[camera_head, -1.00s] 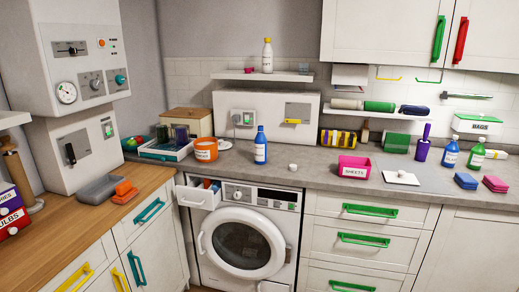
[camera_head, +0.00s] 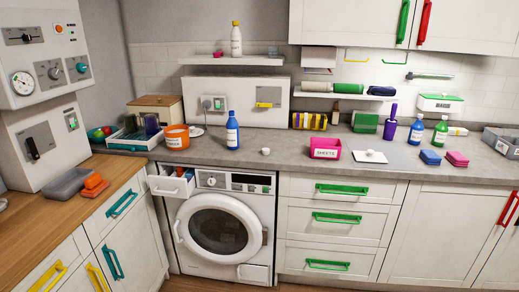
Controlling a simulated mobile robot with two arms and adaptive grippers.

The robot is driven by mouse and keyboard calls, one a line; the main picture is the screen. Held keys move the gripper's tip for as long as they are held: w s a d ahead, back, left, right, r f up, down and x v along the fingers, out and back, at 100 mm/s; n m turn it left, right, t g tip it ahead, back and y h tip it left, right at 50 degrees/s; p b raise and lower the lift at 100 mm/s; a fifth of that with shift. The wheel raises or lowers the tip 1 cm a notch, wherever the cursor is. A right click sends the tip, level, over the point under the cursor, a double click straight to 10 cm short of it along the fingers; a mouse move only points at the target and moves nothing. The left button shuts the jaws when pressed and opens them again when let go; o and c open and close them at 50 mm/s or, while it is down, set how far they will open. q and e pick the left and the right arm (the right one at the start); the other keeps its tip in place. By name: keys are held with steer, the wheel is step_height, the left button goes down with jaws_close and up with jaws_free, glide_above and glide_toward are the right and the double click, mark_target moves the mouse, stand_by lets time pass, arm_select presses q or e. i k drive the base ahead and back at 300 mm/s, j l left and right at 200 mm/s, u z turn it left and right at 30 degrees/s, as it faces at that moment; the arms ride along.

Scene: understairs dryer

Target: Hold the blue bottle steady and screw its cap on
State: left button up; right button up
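The blue bottle (camera_head: 232,133) with a white label stands upright on the grey counter (camera_head: 300,165), above the washing machine. Its narrow top is blue and shows no white cap. A small white cap (camera_head: 265,151) lies on the counter to the right of the bottle, apart from it. Neither of my grippers is in view.
An orange tub (camera_head: 176,136) stands left of the bottle, a pink box (camera_head: 325,148) to the right. Another blue bottle (camera_head: 416,132) and a green bottle (camera_head: 440,133) stand farther right. The detergent drawer (camera_head: 171,184) is open. A low shelf (camera_head: 233,60) hangs above.

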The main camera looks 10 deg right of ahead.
mark_target(232, 127)
steer(key=i+j+z, duration=0.1)
steer(key=i, duration=0.4)
steer(key=i+j+z, duration=0.1)
steer(key=i, duration=0.35)
steer(key=i+j+z, duration=0.1)
steer(key=i+j, duration=0.15)
steer(key=i, duration=0.2)
steer(key=i+j+z, duration=0.1)
steer(key=i+j, duration=0.15)
steer(key=i, duration=0.25)
steer(key=i+j+z, duration=0.1)
steer(key=i+j, duration=0.15)
steer(key=i, duration=0.2)
